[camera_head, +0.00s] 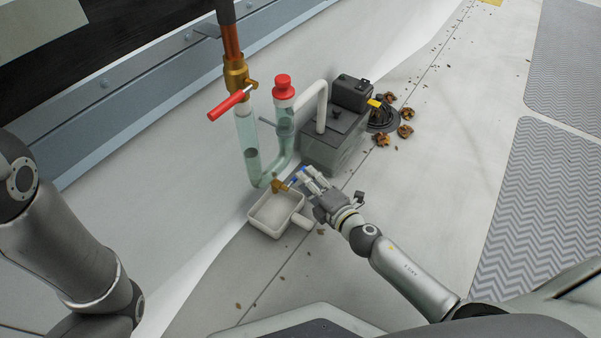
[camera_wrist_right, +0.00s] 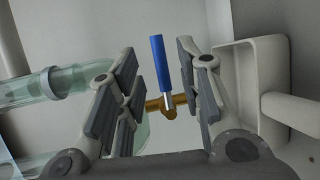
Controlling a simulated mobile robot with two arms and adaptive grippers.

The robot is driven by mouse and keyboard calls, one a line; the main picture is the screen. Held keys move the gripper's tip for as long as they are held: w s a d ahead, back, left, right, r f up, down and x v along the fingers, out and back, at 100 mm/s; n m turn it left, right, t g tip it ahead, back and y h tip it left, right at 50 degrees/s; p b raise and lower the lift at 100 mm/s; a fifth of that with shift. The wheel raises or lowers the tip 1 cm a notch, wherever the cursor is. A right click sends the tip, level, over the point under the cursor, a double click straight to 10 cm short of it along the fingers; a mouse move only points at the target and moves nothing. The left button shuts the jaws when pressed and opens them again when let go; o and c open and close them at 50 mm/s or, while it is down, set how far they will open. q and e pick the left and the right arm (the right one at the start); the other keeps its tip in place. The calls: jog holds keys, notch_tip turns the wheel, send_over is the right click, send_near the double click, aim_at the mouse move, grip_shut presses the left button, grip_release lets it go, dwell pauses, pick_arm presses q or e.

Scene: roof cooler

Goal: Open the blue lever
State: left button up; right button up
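The blue lever (camera_wrist_right: 160,66) stands upright in the right wrist view, on a brass valve (camera_wrist_right: 166,105). In the head view the brass valve (camera_head: 280,186) sits at the foot of a clear U-shaped pipe, with the lever partly hidden by my gripper. My right gripper (camera_head: 301,179) is at the valve from the right. In the wrist view its fingers (camera_wrist_right: 158,80) are open, one on each side of the lever. Gaps show on both sides, so it is not gripped. My left arm shows at the left edge, but its gripper is out of view.
A white pan with a handle (camera_head: 262,229) sits below the valve. A red lever (camera_head: 229,105) and a red cap (camera_head: 283,87) are higher on the pipework. A dark grey box (camera_head: 333,143) stands behind my right gripper.

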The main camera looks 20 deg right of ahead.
jog(key=shift+b+x, duration=0.3)
jog(key=shift+x, duration=2)
jog(key=shift+c, duration=0.2)
grip_shut()
